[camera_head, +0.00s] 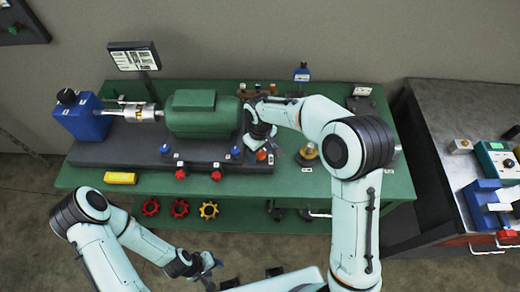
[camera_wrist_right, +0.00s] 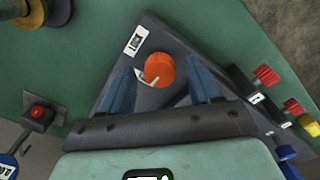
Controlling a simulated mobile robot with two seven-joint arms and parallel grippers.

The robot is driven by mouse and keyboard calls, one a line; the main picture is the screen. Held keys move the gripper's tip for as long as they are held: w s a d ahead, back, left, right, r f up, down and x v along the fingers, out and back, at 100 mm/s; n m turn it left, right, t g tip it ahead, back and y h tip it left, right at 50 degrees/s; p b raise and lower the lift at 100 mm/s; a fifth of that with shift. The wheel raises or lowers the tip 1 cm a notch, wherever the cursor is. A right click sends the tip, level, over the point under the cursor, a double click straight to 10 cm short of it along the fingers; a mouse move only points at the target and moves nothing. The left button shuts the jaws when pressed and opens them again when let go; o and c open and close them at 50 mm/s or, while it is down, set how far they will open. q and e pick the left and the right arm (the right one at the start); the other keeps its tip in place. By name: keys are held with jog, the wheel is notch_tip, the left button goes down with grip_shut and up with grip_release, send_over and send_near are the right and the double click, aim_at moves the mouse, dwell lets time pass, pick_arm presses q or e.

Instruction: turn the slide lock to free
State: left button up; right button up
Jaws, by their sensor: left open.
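The slide lock is an orange round knob (camera_wrist_right: 159,70) with a pale pointer mark, on a dark plate beside a white label reading LOCK (camera_wrist_right: 136,40). In the head view the knob (camera_head: 261,154) shows small at the right end of the dark machine bed, beside my right gripper (camera_head: 263,143). In the wrist view the right gripper's blue fingers (camera_wrist_right: 160,75) stand open on either side of the knob, with a gap on both sides. A second label near the knob is partly hidden. My left gripper (camera_head: 208,270) is open and empty in front of the table, low in the picture.
A green motor (camera_head: 190,112) and blue block (camera_head: 82,118) sit on the dark bed (camera_head: 130,152). Red knobs (camera_wrist_right: 266,76) and blue knobs line its front. A red button box (camera_wrist_right: 38,114) stands nearby on the green table (camera_head: 330,185). A grey bench (camera_head: 440,100) stands at right.

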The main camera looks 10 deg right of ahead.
aim_at(260, 153)
jog(key=shift+r, duration=0.15)
pick_arm(q)
jog(key=shift+w+r+p, duration=0.6)
jog(key=shift+w+r, duration=0.15)
jog(key=shift+r, duration=0.05)
pick_arm(e)
notch_tip(260, 153, up, 13)
